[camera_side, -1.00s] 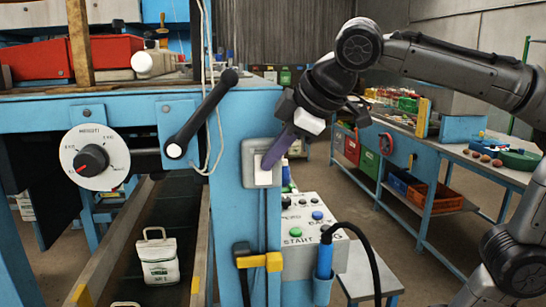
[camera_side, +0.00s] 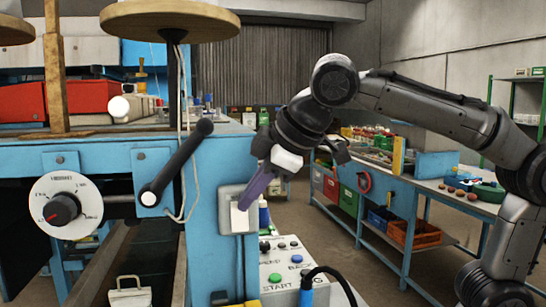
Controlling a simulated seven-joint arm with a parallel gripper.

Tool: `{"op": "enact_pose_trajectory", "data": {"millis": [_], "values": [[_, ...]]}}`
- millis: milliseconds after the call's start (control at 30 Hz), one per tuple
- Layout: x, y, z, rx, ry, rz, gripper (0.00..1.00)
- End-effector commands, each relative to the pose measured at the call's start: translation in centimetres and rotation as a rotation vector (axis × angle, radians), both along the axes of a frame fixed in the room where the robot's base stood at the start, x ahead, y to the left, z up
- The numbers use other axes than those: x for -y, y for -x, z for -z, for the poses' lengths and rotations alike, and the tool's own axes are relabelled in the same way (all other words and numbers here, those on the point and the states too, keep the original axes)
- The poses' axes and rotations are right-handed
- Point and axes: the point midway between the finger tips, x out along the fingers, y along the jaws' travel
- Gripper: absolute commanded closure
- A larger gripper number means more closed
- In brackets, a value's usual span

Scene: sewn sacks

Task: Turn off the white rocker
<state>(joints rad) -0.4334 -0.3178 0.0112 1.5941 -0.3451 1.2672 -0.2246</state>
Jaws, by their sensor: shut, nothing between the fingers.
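The white rocker (camera_side: 239,219) sits in a grey plate (camera_side: 226,216) on the blue post of the machine, left of centre. My gripper (camera_side: 246,204) reaches in from the upper right. Its purple fingers are shut with nothing between them. The fingertips are at the upper right part of the rocker and overlap it in this view. I cannot tell whether they touch it or which side of it is pressed in. The fingers hide part of the rocker's upper edge.
A black lever (camera_side: 176,165) and a round weight dial (camera_side: 66,213) are left of the rocker. A control box (camera_side: 283,268) with coloured buttons stands below right. Open floor lies right of the post.

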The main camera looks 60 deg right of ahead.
Motion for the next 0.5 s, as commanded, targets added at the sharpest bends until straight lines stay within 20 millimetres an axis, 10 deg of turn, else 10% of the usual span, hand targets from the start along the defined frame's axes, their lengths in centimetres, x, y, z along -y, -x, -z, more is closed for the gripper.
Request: {"op": "enact_pose_trajectory", "data": {"millis": [200,500], "values": [[-2.0,2.0,-0.4,0.001,0.001,-0.007,1.0],[-1.3,5.0,-6.3,0.004,-0.002,-0.002,1.0]]}}
